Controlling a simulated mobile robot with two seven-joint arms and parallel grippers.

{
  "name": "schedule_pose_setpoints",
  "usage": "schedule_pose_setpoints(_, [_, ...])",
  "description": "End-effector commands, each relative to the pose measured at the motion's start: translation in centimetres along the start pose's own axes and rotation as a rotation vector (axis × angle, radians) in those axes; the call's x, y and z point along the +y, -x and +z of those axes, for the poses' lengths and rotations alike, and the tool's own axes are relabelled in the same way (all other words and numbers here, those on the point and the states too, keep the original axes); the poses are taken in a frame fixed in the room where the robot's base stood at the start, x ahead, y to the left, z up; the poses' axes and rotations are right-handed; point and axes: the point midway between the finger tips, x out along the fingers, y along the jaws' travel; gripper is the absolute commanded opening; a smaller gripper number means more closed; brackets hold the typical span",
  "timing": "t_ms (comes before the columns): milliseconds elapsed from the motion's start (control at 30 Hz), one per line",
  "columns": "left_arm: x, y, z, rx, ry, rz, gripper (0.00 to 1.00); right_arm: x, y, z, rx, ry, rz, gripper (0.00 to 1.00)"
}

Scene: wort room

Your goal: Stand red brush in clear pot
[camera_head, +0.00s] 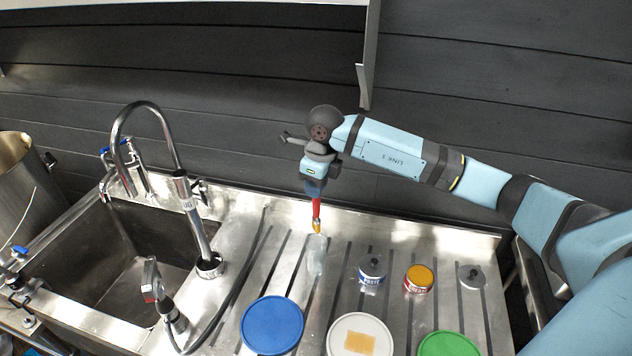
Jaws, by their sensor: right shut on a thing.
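The red brush (316,209) hangs upright under my right gripper (315,190), with its yellowish tip pointing down. My right gripper is shut on the upper end of the brush. The clear pot (316,256) stands on the steel drainboard directly below the brush. The brush tip shows at or just above the pot's rim; I cannot tell whether it is inside. My left gripper is not in view.
A blue lid (272,325), a white lid (360,338) and a green lid (447,345) lie in front. Behind them stand a paste tin (371,272), an orange-topped tin (419,278) and a small metal lid (472,277). A sink (130,265) with a tall tap (187,190) is left.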

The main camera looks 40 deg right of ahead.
Motion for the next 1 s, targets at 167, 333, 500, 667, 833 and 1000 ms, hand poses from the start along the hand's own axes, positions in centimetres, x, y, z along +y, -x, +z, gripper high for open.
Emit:
schedule_pose_setpoints(167, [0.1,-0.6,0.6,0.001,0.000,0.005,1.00,0.0,-1.7,-0.2,0.000,0.000,-0.001,0.00])
schedule_pose_setpoints(333, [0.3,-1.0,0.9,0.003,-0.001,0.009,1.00,0.0,-3.0,-0.3,0.001,0.000,0.000,0.00])
schedule_pose_setpoints(500, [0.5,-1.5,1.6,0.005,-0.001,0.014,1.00,0.0,-4.5,-0.5,0.000,0.000,0.000,0.00])
schedule_pose_setpoints(667, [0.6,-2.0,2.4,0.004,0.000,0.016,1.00,0.0,-5.8,-0.7,0.000,0.000,-0.001,0.00])
schedule_pose_setpoints(833, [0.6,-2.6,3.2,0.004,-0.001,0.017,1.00,0.0,-7.1,-0.8,0.000,0.000,-0.001,0.00])
schedule_pose_setpoints(1000, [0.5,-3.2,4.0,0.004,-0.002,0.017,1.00,0.0,-8.4,-1.0,0.001,0.000,-0.001,0.00])
